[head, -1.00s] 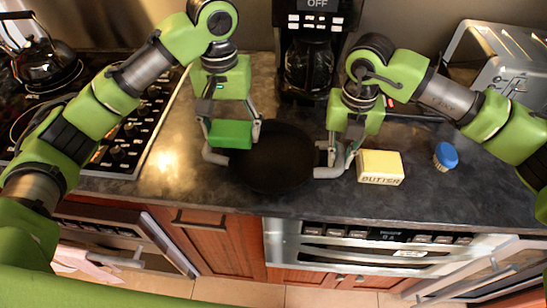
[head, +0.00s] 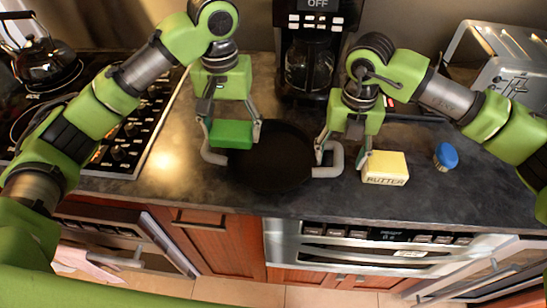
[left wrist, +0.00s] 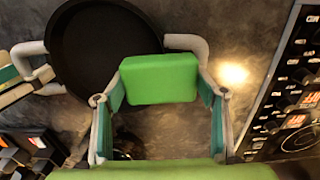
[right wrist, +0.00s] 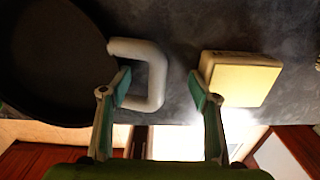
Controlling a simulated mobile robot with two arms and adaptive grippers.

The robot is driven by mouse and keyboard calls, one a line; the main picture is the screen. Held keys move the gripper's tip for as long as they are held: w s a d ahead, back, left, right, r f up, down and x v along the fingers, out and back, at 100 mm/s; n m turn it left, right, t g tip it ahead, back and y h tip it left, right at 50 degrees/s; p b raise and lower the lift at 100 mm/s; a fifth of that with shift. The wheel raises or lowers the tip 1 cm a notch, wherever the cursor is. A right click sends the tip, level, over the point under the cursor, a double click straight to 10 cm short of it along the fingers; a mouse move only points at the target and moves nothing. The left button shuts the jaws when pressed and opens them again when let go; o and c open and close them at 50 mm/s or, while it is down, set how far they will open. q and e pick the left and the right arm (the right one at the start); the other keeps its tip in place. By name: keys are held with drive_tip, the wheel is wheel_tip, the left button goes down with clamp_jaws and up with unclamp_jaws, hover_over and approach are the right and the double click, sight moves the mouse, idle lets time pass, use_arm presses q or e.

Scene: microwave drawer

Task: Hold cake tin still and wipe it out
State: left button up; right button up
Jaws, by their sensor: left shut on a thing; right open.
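The cake tin (head: 275,165) is a round, dark, shallow pan on the counter, with a light grey loop handle on each side. The right handle (right wrist: 156,72) shows in the right wrist view, and the left handle (left wrist: 190,42) in the left wrist view. My left gripper (head: 232,135) is shut on a green sponge (left wrist: 158,78), held at the tin's left edge near the left handle. My right gripper (head: 343,150) is open at the right handle; its fingers (right wrist: 160,90) stand apart, one near the handle and one near the butter.
A butter block (head: 385,168) sits just right of my right gripper, close to its finger. A blue-capped shaker (head: 445,156) stands further right. A coffee maker (head: 308,60) is behind the tin, a toaster (head: 500,60) at back right, a stove (head: 125,130) at left.

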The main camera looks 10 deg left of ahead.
drive_tip(key=shift+r, duration=0.1)
use_arm(q)
drive_tip(key=shift+r+p, duration=1.55)
drive_tip(key=shift+p, duration=0.05)
use_arm(e)
drive_tip(key=shift+r, duration=3.4)
drive_tip(key=o, duration=0.6)
drive_tip(key=shift+c, duration=0.2)
drive_tip(key=shift+r, duration=0.1)
wheel_tip(320, 180, up, 12)
